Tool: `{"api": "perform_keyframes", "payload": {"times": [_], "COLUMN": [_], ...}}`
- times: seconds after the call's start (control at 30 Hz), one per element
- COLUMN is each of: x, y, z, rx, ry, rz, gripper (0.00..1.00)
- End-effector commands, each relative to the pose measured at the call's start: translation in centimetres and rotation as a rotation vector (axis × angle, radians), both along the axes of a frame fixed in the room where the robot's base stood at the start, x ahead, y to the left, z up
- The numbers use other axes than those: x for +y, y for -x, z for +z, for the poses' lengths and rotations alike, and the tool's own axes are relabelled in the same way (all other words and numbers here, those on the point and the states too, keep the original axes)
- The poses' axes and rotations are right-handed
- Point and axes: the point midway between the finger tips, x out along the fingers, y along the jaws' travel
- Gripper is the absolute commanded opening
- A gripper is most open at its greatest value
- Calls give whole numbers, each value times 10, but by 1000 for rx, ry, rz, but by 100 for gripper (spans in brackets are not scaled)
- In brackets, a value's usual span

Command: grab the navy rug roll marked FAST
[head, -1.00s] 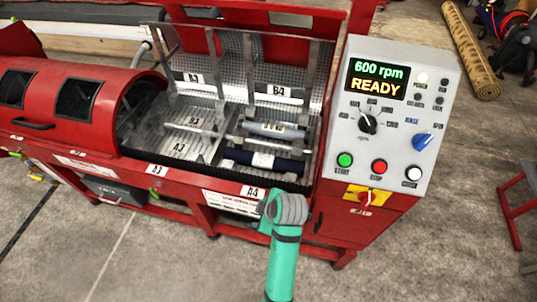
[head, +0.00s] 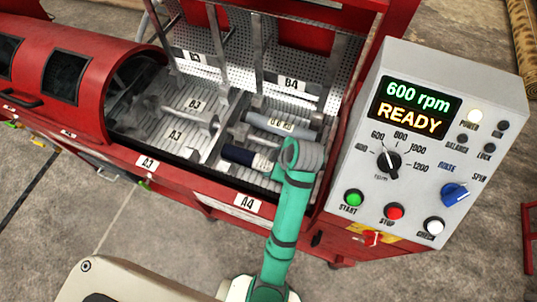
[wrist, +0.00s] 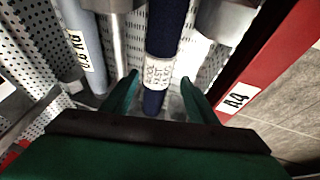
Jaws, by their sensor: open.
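The navy rug roll (head: 238,154) lies in the front right bay of the red machine, partly hidden behind my arm in the head view. In the wrist view the navy roll (wrist: 170,28) runs away from me, with a white label whose middle line seems to read FAST. My gripper (wrist: 158,83) is open, one green finger on each side of the roll near the label. No contact shows, and I cannot tell how deep the fingers sit. In the head view my fingers are hidden.
A grey roll (head: 282,125) with a label lies behind the navy one; it also shows in the wrist view (wrist: 84,38). Metal dividers and the red front rail (head: 190,183) bound the bay. The control panel (head: 425,140) stands to the right, reading READY.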

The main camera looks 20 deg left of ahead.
Motion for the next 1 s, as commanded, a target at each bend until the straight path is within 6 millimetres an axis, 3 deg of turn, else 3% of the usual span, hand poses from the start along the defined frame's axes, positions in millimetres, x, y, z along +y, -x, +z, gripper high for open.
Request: {"api": "perform_keyframes", "payload": {"times": [0.63,0.97,1.0], "x": [19,26,26], "y": [-16,-17,-17], "z": [-64,-69,-69], "rx": [3,0,0], "ry": [1,0,0], "rz": [-1,7,5], "gripper": [53,53,44]}}
